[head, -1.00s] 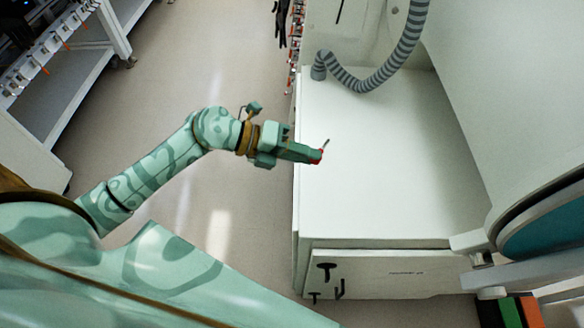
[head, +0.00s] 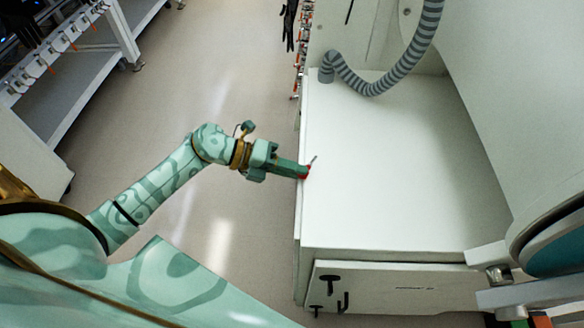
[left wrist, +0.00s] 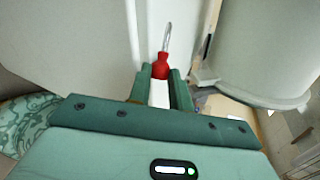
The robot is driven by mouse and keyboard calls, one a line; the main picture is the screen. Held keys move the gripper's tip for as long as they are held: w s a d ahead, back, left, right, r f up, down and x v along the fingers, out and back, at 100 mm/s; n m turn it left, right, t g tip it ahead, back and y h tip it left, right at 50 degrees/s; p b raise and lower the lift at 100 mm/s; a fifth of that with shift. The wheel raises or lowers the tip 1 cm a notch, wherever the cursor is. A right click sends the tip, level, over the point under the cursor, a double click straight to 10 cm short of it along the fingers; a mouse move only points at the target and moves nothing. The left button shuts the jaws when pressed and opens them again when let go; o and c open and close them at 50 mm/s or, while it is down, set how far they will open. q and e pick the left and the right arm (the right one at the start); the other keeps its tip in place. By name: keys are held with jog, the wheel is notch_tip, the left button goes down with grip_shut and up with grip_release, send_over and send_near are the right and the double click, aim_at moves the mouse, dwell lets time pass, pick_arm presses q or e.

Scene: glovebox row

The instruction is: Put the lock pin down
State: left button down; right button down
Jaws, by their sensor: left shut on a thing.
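The lock pin has a red head and a thin grey metal shank. In the left wrist view the lock pin (left wrist: 161,68) sits between the fingertips of my left gripper (left wrist: 163,80), with the shank pointing away from the jaws. In the head view my left gripper (head: 303,171) is shut on the lock pin (head: 313,161) at the left edge of the white cabinet top (head: 385,170). I cannot tell how high the pin is above that top. My right gripper is not in view.
The cabinet top is bare and wide. A grey ribbed hose (head: 375,86) meets it at the back left. Black hooks (head: 329,290) are on the cabinet front. A large white curved body (head: 500,80) stands at the right. A shelf rack (head: 75,75) stands at the far left.

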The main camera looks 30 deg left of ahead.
pick_arm(q)
jog(key=c, duration=1.3)
grip_release()
